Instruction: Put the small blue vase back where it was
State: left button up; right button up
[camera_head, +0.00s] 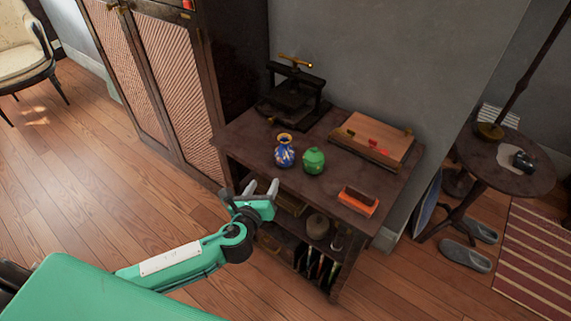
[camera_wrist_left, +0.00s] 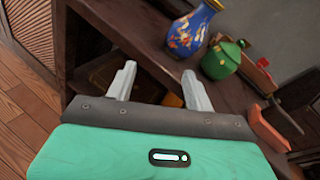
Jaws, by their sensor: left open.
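The small blue vase (camera_head: 284,154) stands upright on the dark wooden table (camera_head: 240,139), near its front left. It has a gold rim and painted figures. In the left wrist view the vase (camera_wrist_left: 188,30) is beyond the fingertips, above and slightly to the right of the gap. My left gripper (camera_head: 262,187) is in front of the table's front edge, apart from the vase. In the left wrist view its two fingers (camera_wrist_left: 158,80) are spread with nothing between them. My right gripper is in neither view.
A green pot (camera_head: 314,161) stands close to the right of the vase. A black press (camera_head: 291,95) is behind, a wooden writing box (camera_head: 372,138) at the back right, and an orange-red block (camera_head: 358,202) at the front right. Shelves below hold a round pot (camera_head: 317,226).

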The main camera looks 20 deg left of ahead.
aim_at(283, 146)
pick_arm(q)
notch_tip(283, 146, up, 6)
jog(key=s+d+m+t+h+b, duration=0.1)
jog(key=d+m+t, duration=0.1)
jog(key=m, duration=0.2)
jog(key=w, duration=0.7)
jog(key=shift+w+d+r, duration=0.15)
jog(key=shift+w+r, duration=0.05)
jog(key=shift+r, duration=0.15)
jog(key=shift+w+d+f, duration=0.1)
jog(key=shift+w+f, duration=0.05)
jog(key=shift+w, duration=2.75)
grip_shut()
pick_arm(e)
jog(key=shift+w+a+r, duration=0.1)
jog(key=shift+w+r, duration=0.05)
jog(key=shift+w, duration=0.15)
